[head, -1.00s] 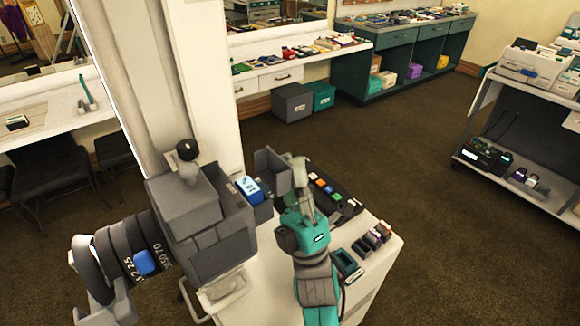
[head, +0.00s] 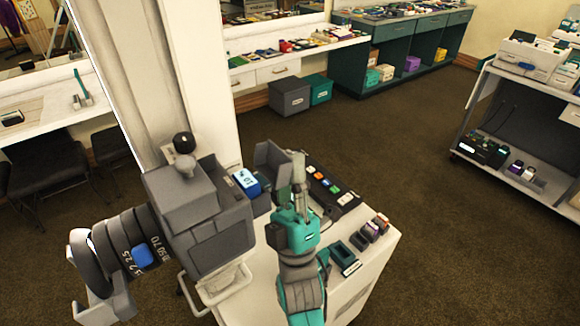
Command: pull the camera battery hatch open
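The large grey camera (head: 183,200) stands at the left end of the white counter, its striped lens pointing left. A blue and white battery (head: 246,184) shows in the opening on its right side. The battery hatch (head: 267,160), a grey panel, stands out from that side beyond the battery, swung away from the opening. My gripper (head: 298,160), grey fingers on a teal wrist, is upright just right of the hatch. The fingers overlap each other in this view, so I cannot tell whether they touch the hatch or how far apart they are.
The white counter (head: 345,287) carries a dark panel with coloured buttons (head: 331,186) behind my gripper. A teal-rimmed tray (head: 344,257) and several small blocks (head: 371,230) lie to its right. A shelf cart (head: 520,150) stands far right, with open carpet between.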

